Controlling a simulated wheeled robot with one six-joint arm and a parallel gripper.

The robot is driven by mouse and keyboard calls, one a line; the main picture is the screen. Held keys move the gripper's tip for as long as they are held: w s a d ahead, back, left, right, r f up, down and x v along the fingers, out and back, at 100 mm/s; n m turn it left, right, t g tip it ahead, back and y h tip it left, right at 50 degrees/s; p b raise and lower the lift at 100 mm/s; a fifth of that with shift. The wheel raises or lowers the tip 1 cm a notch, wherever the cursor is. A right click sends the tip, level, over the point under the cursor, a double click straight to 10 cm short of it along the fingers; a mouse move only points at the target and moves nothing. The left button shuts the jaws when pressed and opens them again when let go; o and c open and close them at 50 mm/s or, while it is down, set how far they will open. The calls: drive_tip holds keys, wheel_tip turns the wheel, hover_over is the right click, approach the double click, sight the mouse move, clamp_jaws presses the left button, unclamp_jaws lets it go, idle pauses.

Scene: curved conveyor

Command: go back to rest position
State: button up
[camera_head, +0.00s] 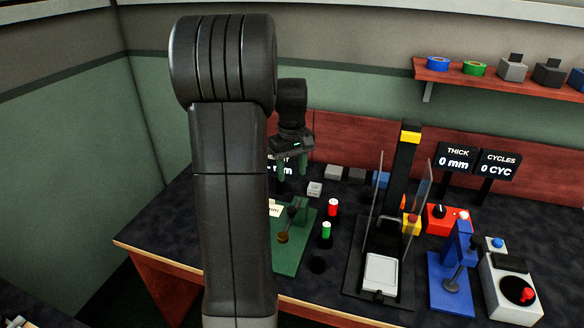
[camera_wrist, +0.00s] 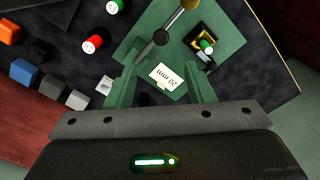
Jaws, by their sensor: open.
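My gripper (camera_head: 291,168) hangs above the back of the dark worktable (camera_head: 340,275) in the head view, partly behind my own arm. In the wrist view its two green fingers (camera_wrist: 164,77) are spread apart with nothing held between them. Below and beyond them is a green fixture plate (camera_wrist: 225,30) with a white "20 mm" label (camera_wrist: 163,76). The fixture also shows in the head view (camera_head: 289,260), partly hidden by my arm.
Red (camera_head: 333,207) and green (camera_head: 326,231) capped cylinders stand right of the fixture. Grey blocks (camera_head: 334,173) sit behind. A black press (camera_head: 407,150) with clear panels, a blue device (camera_head: 450,297) and a control box (camera_head: 508,290) stand right. Air above the table's left is clear.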

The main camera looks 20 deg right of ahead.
sight(291, 209)
drive_tip(key=shift+r, duration=0.35)
wheel_tip(291, 209, down, 14)
drive_tip(key=shift+p, duration=0.4)
drive_tip(key=shift+a+r, duration=0.1)
idle(0.5)
